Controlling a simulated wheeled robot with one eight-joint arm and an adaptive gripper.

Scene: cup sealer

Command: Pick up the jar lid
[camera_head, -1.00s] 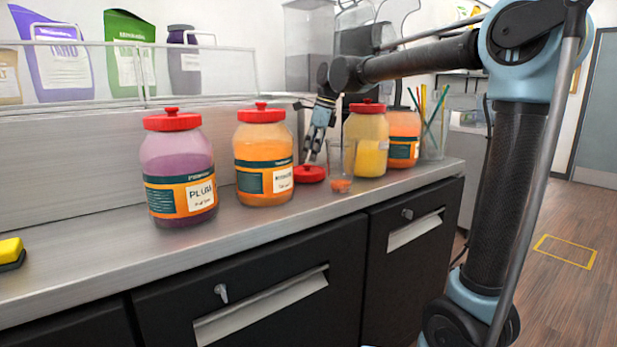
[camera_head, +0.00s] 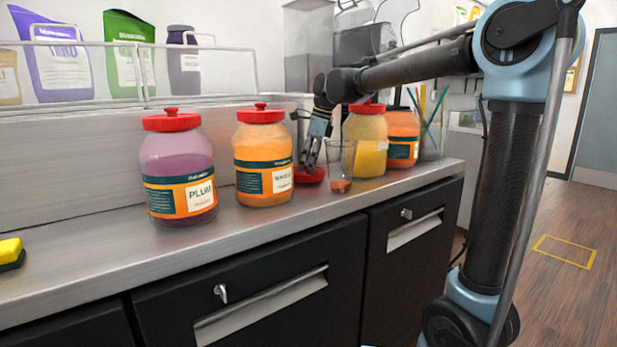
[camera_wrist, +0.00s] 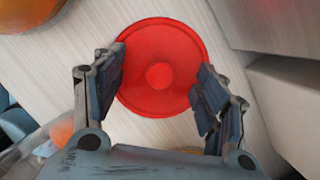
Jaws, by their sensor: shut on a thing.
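The loose jar lid (camera_head: 314,177) is a round red disc at counter height, between an orange jar and a clear glass. In the wrist view the lid (camera_wrist: 160,98) shows from above with its round knob in the middle. My gripper (camera_head: 310,168) points down at the lid in the head view and covers part of it. I cannot tell whether the lid is clear of the counter.
A plum jar (camera_head: 177,170), an orange jar (camera_head: 262,155), a yellow jar (camera_head: 366,140) and another orange jar (camera_head: 403,135) stand on the counter (camera_head: 110,250). The glass (camera_head: 341,165) stands close right of the lid. A straw holder (camera_head: 432,145) is farther right.

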